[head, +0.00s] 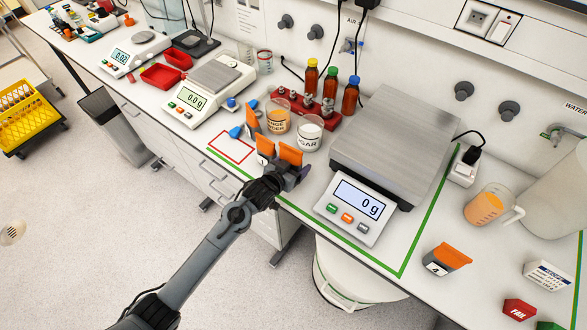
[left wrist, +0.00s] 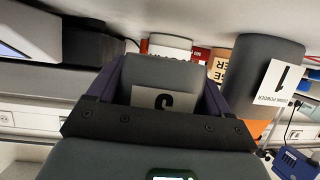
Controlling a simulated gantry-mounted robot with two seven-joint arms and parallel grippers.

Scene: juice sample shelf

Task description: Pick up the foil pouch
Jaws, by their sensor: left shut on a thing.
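My left gripper (head: 284,172) is shut on a grey and orange foil pouch (head: 291,152) at the bench's front edge. In the left wrist view the held pouch (left wrist: 165,72) shows grey between my two fingers, with a white number label seen upside down; I cannot read the number for sure. A second orange pouch (head: 265,145) is close beside it on the left. A pouch labelled 1 (head: 252,119) is farther back; it also shows in the left wrist view (left wrist: 265,75). My right gripper is not in view.
A large scale (head: 390,150) reading 0 g stands right of my gripper. Behind it are an orange powder cup (head: 278,118), a sugar cup (head: 309,132) and capped brown bottles (head: 330,84). A smaller balance (head: 205,92) and a red outlined square (head: 231,149) are left.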

